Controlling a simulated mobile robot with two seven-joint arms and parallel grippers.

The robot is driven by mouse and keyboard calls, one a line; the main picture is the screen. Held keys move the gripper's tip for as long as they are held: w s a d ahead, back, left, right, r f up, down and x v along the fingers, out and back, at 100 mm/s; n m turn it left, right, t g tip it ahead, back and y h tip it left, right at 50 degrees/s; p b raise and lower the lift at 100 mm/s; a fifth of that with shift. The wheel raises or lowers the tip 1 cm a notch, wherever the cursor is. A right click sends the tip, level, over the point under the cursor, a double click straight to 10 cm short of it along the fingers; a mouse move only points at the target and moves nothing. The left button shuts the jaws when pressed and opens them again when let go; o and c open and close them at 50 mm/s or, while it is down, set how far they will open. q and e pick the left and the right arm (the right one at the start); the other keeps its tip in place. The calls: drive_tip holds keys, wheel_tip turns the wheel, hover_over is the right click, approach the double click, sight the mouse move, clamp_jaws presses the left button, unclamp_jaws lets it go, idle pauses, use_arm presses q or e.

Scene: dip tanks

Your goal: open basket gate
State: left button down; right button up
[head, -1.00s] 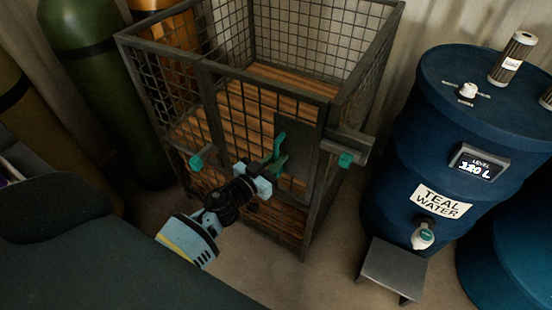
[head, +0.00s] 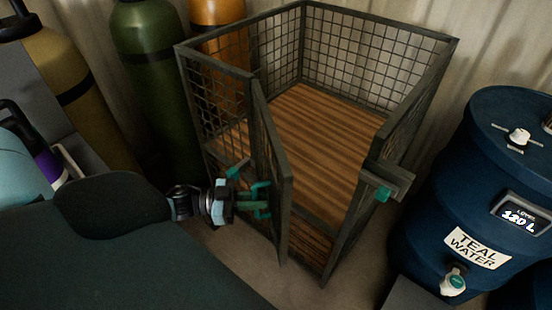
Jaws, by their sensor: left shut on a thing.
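The wire-mesh basket (head: 420,80) has a dark metal frame and a wooden slatted floor. Its gate (head: 270,160) stands swung outward at an angle, leaving the front of the basket open to the right of it. A green handle (head: 262,197) is on the gate's outer face. My left gripper (head: 238,202) is shut on the handle, left of the gate's free edge. A metal latch bracket with a teal end (head: 383,194) sits on the basket's right front post, apart from the gate. My right gripper is not in view.
A blue barrel labelled "TEAL WATER" (head: 478,250) stands close on the right, its level display reading 120 L. Green (head: 150,80), orange (head: 215,15) and tan (head: 75,90) cylinders stand left of and behind the basket. A little bare floor shows in front.

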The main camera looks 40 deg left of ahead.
use_arm(q)
drive_tip(key=shift+v, duration=1.75)
drive_tip(key=shift+w, duration=0.1)
drive_tip(key=c, duration=1.5)
unclamp_jaws()
